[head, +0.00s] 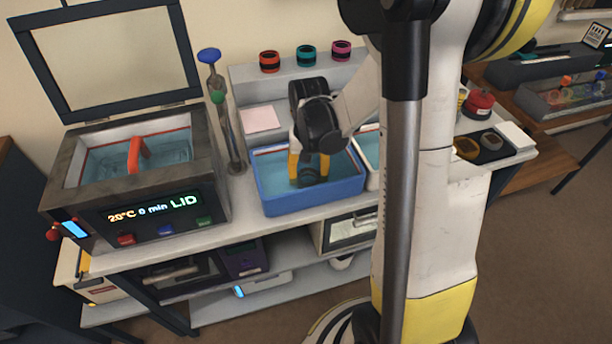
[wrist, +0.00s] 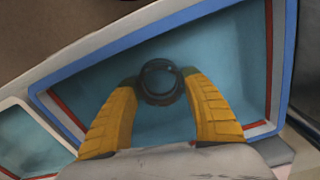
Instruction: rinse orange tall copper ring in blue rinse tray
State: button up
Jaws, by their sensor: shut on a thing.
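My gripper (head: 309,163) points down inside the blue rinse tray (head: 312,207), which holds bluish liquid. In the wrist view, its two yellow fingers (wrist: 161,92) are shut on a dark round ring (wrist: 160,84), one finger on each side. The ring looks dark grey to black from above, and no orange shows on it. In the head view the ring is a dark shape low between the fingers. It appears at or in the liquid, but I cannot tell how deep. The tray's walls (wrist: 112,46) surround it.
A second, pale tray (head: 371,160) stands right beside the blue one. To the left is a heated bath (head: 165,205) with its lid raised and an orange handle inside. A stand with a blue knob (head: 209,56) rises between. Red, teal and magenta banded rings (head: 306,55) sit on the back shelf.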

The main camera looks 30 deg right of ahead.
jog(key=shift+f, duration=0.1)
dwell(0.3)
jog(key=shift+r+p, duration=0.4)
jog(key=shift+r, duration=0.1)
jog(key=shift+f, duration=0.1)
jog(key=shift+f+b, duration=0.5)
jog(key=shift+b, duration=0.05)
jog(key=shift+r+p, duration=0.45)
jog(key=shift+r, duration=0.15)
jog(key=shift+f, duration=0.1)
